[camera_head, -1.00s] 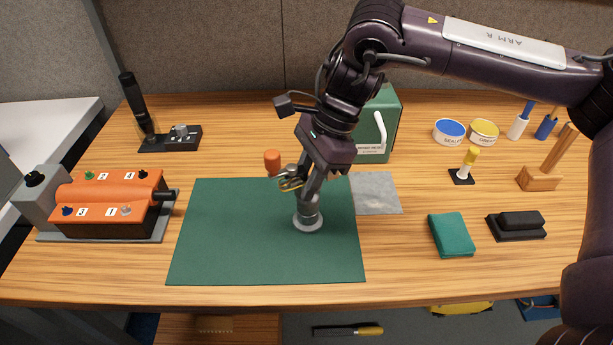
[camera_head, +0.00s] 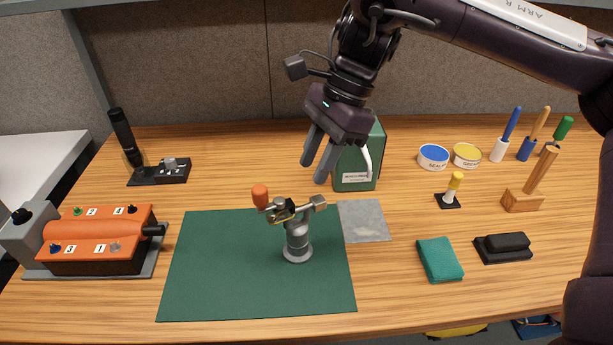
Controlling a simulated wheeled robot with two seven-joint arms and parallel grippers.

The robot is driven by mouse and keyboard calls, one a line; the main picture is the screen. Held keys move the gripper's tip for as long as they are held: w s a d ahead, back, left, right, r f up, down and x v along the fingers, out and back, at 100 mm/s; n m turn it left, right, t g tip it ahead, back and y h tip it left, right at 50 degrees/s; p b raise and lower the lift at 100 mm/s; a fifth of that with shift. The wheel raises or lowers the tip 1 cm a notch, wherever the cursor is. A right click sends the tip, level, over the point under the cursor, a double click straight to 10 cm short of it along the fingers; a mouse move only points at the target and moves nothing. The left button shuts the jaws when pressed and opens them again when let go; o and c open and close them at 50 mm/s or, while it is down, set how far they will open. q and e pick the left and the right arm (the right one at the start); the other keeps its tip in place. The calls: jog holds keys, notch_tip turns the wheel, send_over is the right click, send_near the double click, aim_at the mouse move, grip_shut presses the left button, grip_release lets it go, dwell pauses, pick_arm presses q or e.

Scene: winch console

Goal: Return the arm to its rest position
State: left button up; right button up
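My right gripper (camera_head: 318,160) is raised above the bench, in front of the green metal box. Its two fingers point down and are apart, with nothing between them. Below it and a little left, a small winch-like device (camera_head: 297,240) stands upright on the dark green mat (camera_head: 205,285). It has a round grey base, a brass-coloured part and a crank arm with an orange knob (camera_head: 260,197) at its left end. The gripper is clear of this device. My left gripper is not in view.
An orange control box (camera_head: 100,238) stands at the left, with a black joystick unit (camera_head: 158,175) behind it. The green box (camera_head: 357,181) stands behind the mat.

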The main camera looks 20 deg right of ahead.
jog(key=shift+d+r, duration=0.25)
jog(key=shift+r, duration=0.3)
jog(key=shift+r, duration=0.1)
